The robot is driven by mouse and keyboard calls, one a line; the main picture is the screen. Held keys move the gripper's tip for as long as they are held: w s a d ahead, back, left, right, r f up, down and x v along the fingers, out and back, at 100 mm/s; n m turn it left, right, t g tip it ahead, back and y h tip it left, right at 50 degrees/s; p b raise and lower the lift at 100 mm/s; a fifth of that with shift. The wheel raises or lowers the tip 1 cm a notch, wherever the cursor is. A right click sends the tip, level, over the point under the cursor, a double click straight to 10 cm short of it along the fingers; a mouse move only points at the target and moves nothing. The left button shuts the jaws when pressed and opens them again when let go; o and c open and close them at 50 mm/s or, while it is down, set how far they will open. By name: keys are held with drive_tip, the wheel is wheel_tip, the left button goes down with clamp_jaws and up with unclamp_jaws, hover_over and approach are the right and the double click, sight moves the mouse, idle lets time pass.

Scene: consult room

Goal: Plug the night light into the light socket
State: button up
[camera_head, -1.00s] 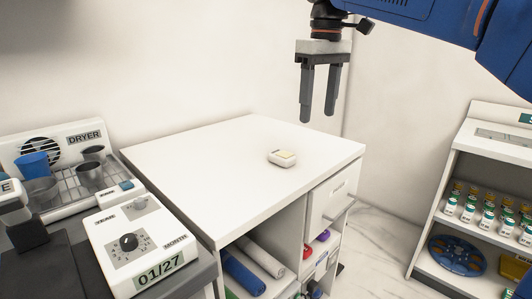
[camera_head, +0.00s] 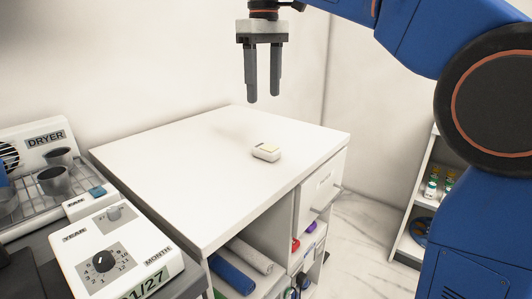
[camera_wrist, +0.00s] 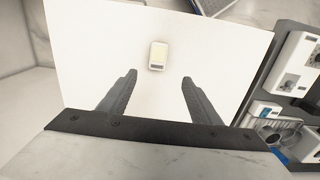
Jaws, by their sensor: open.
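In the wrist view my gripper (camera_wrist: 158,80) is also open. I cannot make out a light socket in these views.
The white cabinet (camera_head: 190,160) is otherwise bare on top, with rolled items (camera_head: 235,272) on its shelf. A dial device (camera_head: 115,255) and a dryer rack (camera_head: 50,180) with cups stand at left. A shelf with bottles (camera_head: 432,188) stands at right, partly behind my arm.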

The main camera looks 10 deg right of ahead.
hover_over(267, 147)
drive_tip(key=f, duration=1)
drive_tip(key=shift+s+a+f, duration=0.15)
drive_tip(key=shift+a+f, duration=0.1)
drive_tip(key=shift+a, duration=0.05)
drive_tip(key=shift+f, duration=0.1)
drive_tip(key=shift+d+f, duration=0.15)
drive_tip(key=shift+f, duration=1.1)
drive_tip(key=shift+d+f, duration=0.1)
drive_tip(key=shift+f, duration=1.15)
drive_tip(key=shift+c, duration=0.4)
drive_tip(key=c, duration=1.1)
drive_tip(key=shift+r, duration=0.15)
wheel_tip(267, 147, up, 10)
